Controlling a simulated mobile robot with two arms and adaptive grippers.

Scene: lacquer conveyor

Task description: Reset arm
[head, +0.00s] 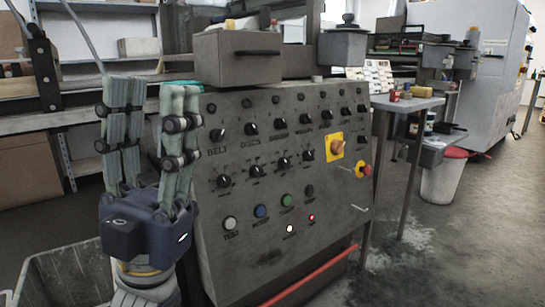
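My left gripper (153,92) stands upright at the left of the head view, in front of the left edge of the grey control panel (252,185). Its two pale green, ribbed fingers point up with a gap between them, and nothing shows in the gap. The gripper hides part of the panel's left side and the shelf behind. I cannot tell whether it touches the panel. My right gripper is not in view.
The panel carries several knobs, coloured buttons and an orange knob on a yellow plate (335,146). A red bar (310,277) runs along its lower front. A grey bin (65,280) is at bottom left. A side table (405,103) and white bucket (443,180) stand right. Right floor is open.

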